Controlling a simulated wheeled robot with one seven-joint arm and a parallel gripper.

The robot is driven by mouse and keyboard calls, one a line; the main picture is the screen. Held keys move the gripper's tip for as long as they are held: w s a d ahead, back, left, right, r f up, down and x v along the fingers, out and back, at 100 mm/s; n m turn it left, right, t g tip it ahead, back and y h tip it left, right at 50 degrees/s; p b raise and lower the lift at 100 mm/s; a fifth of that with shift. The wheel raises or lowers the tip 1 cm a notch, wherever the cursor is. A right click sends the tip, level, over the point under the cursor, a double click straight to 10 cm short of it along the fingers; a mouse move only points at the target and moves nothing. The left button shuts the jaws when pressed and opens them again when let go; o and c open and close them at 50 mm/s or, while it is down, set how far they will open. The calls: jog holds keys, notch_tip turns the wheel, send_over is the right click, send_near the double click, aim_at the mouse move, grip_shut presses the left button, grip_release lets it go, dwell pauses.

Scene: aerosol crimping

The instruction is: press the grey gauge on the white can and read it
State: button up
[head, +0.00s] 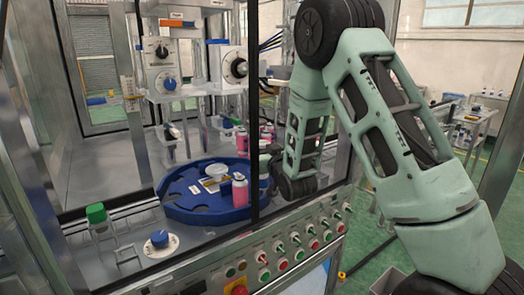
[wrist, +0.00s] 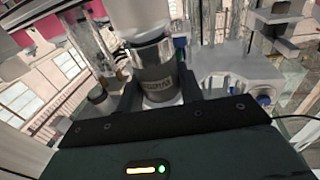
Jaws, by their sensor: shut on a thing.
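In the wrist view, my gripper (wrist: 160,88) is shut on the grey gauge (wrist: 158,78), a dark grey cylinder with a printed label that is too blurred to read. The white can (wrist: 140,18) is in line with the gauge, just beyond it in the picture. A shiny metal band (wrist: 152,53) lies between them, and I see no clear gap there. The far end of the can is cut off by the frame's top edge. In the head view, the gripper, gauge and white can are hidden behind my arm and the machine frame.
A blue round turntable (head: 180,207) carries a pink can (head: 239,190). A machine with dials (head: 163,50) stands behind it. A green-capped block (head: 96,213) and a blue knob (head: 160,239) are at front left. A button panel (head: 290,250) runs along the front.

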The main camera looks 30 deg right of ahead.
aim_at(262, 143)
dwell(0.4)
jog(key=shift+r+p, duration=1.25)
jog(key=shift+r, duration=1.25)
